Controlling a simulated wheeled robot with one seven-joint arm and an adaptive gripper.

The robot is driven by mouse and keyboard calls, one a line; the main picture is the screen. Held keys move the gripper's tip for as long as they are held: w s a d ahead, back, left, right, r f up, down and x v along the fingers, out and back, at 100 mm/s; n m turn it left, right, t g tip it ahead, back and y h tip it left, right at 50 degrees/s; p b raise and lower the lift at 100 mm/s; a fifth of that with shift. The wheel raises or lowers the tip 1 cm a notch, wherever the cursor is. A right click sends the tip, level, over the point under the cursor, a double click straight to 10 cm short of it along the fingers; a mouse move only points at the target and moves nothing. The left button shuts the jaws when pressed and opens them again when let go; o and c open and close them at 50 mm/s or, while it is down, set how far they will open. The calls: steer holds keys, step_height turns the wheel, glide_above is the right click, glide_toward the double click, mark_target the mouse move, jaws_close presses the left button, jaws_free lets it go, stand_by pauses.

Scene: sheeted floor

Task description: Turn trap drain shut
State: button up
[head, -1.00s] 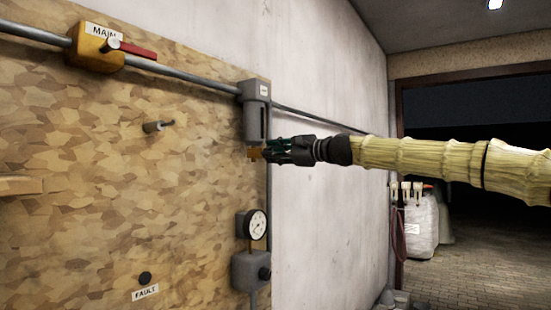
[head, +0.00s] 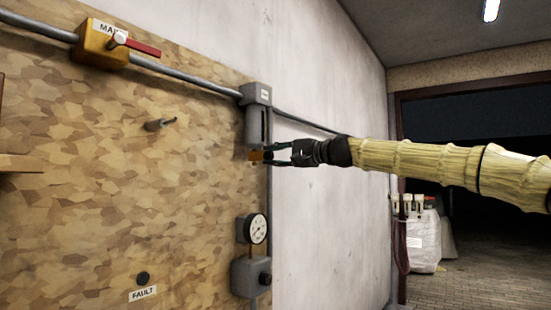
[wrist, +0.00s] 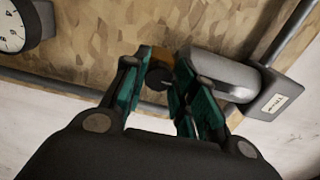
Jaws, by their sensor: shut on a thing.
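The trap (head: 258,118) is a grey cylinder with a labelled grey head, fixed upright on the pipe at the board's right edge. Its drain (head: 256,156) is a small yellow-brown piece at the cylinder's lower end. My gripper (head: 268,154) reaches in from the right, its fingers at the drain. In the wrist view the drain's yellow-brown body (wrist: 160,56) and a dark round knob (wrist: 158,77) lie between the green-sided fingers (wrist: 153,82). The fingers are shut on the drain knob, which they partly hide. The trap body (wrist: 222,75) lies just right of them.
A pressure gauge (head: 257,229) and grey box (head: 250,273) sit below the trap. The yellow MAIN valve (head: 101,42) with a red lever is upper left. A peg (head: 160,124) and FAULT button (head: 143,279) are on the board. White wall is bare at right.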

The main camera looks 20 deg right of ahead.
steer(key=shift+d+r, duration=0.1)
steer(key=shift+r, duration=0.05)
steer(key=o, duration=0.7)
steer(key=shift+w, duration=0.1)
steer(key=o, duration=0.3)
steer(key=shift+w+f, duration=0.2)
steer(key=shift+s+r, duration=0.1)
steer(key=shift+s, duration=0.1)
steer(key=v, duration=1.2)
steer(key=shift+w+d, duration=0.15)
